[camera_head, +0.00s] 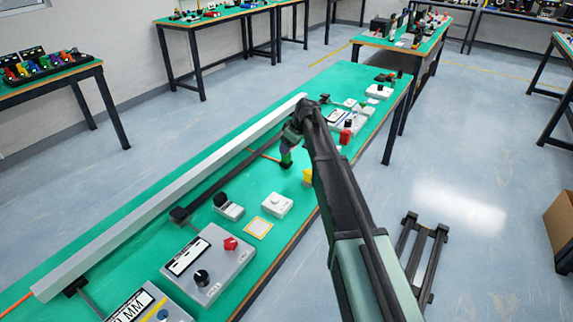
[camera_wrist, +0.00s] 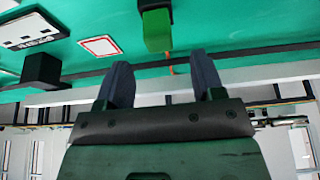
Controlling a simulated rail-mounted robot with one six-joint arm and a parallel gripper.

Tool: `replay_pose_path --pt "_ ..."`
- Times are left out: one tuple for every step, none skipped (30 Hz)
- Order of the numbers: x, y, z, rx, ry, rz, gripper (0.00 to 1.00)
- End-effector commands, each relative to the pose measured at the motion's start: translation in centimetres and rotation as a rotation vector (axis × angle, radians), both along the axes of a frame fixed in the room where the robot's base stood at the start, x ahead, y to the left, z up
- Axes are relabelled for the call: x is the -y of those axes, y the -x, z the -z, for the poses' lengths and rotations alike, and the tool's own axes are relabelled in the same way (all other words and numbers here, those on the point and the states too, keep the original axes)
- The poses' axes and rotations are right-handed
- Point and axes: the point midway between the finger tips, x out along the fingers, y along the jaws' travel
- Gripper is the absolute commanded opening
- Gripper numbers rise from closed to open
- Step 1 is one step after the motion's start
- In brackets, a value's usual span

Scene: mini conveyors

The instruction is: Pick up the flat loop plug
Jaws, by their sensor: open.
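My gripper (camera_head: 286,161) hangs over the long green bench (camera_head: 150,205) in the head view, fingers pointing down. In the wrist view my gripper (camera_wrist: 160,62) has two blue-grey fingers spread apart with nothing held between them. A green block with a darker green side (camera_wrist: 157,30) stands just beyond the fingertips, roughly centred on the gap. I cannot tell for sure whether this block is the flat loop plug. No loop shape shows clearly on it.
A long grey rail (camera_head: 165,200) runs along the bench. A control box with red and black knobs (camera_head: 208,262), a white button box (camera_head: 277,204), a yellow piece (camera_head: 307,176) and a red piece (camera_head: 346,133) stand nearby. A black block (camera_wrist: 41,70) is left in the wrist view.

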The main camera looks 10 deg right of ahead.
Motion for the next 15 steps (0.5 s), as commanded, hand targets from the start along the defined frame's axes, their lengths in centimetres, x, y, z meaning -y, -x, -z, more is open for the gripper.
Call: replay_pose_path --pt "-0.1 -0.1 0.4 0.0 0.0 0.0 0.62" --pt "-0.1 -0.1 0.9 0.0 0.0 0.0 0.62" --pt "-0.2 -0.3 1.7 0.0 0.0 0.0 0.62" --pt "-0.3 -0.4 2.3 0.0 0.0 0.0 0.62" --pt "-0.4 -0.5 3.0 0.0 0.0 0.0 0.62" --pt "-0.6 -0.6 3.8 0.0 0.0 0.0 0.62" --pt "-0.8 -0.8 4.4 0.0 0.0 0.0 0.62" --pt "-0.9 -1.0 4.8 0.0 0.0 0.0 0.62" --pt "-1.1 -1.1 5.1 0.0 0.0 0.001 0.62" --pt "-1.1 -1.1 5.2 0.0 0.0 0.001 0.62" --pt "-1.2 -1.2 5.1 0.0 0.0 0.001 0.62" --pt "-1.2 -1.2 4.9 0.0 0.0 0.001 0.62" --pt "-1.2 -1.1 4.8 0.0 0.0 0.001 0.62" --pt "-1.2 -1.1 4.7 0.0 0.0 0.001 0.62" --pt "-1.2 -1.1 4.7 0.0 0.0 0.001 0.62"
